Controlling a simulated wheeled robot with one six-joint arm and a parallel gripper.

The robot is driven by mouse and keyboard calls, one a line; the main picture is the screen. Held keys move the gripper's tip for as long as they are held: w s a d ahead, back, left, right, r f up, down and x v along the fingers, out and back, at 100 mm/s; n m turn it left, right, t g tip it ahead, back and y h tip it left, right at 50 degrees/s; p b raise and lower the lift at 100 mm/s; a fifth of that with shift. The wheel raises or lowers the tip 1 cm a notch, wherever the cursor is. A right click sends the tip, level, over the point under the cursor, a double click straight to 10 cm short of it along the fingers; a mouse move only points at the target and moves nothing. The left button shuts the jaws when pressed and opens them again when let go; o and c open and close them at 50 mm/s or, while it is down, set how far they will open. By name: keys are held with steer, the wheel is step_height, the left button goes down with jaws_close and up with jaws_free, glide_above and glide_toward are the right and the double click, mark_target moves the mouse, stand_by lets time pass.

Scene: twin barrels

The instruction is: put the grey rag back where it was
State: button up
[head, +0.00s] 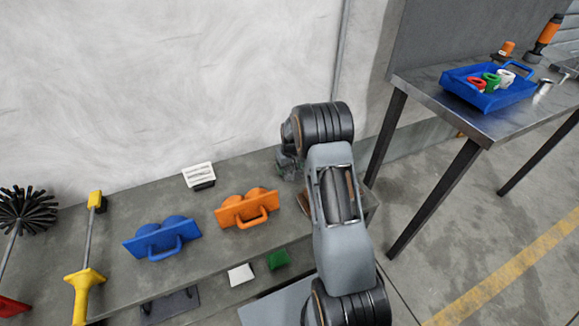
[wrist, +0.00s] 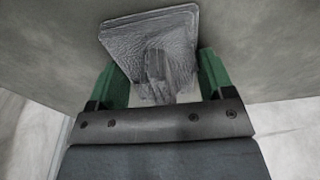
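The grey rag (wrist: 150,36) shows in the wrist view as a folded, wrinkled pad with a raised tab in its middle. It lies against a grey surface. My gripper (wrist: 160,60) has its two green fingers wide apart, one on each side of the rag's near part. I see a gap beside the tab and no clear grip on it. In the head view my arm covers the right end of the grey bench (head: 110,215), and I cannot make out the rag there.
On the bench stand a blue handled piece (head: 162,240), an orange one (head: 247,208), a white block (head: 199,175), a yellow-handled tool (head: 84,281) and a black brush (head: 26,208). A white piece (head: 241,274) and a green piece (head: 278,259) sit lower. A blue tray (head: 487,98) stands on the metal table (head: 427,89).

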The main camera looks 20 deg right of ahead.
steer(key=o, duration=0.4)
steer(key=shift+o, duration=0.2)
steer(key=shift+r, duration=0.1)
steer(key=shift+r, duration=0.3)
steer(key=s+a+r+p, duration=0.2)
steer(key=s+r, duration=0.1)
steer(key=r, duration=0.6)
steer(key=s+a+r+p, duration=0.15)
steer(key=s+r, duration=0.25)
steer(key=r, duration=0.5)
steer(key=s+a+r, duration=0.2)
steer(key=s+a, duration=0.2)
steer(key=s, duration=0.6)
steer(key=s+a+r+t, duration=0.1)
steer(key=s+a+r, duration=0.2)
steer(key=s, duration=0.7)
steer(key=shift+a+r+t, duration=0.3)
steer(key=shift+a+r, duration=0.05)
steer(key=shift+a, duration=0.15)
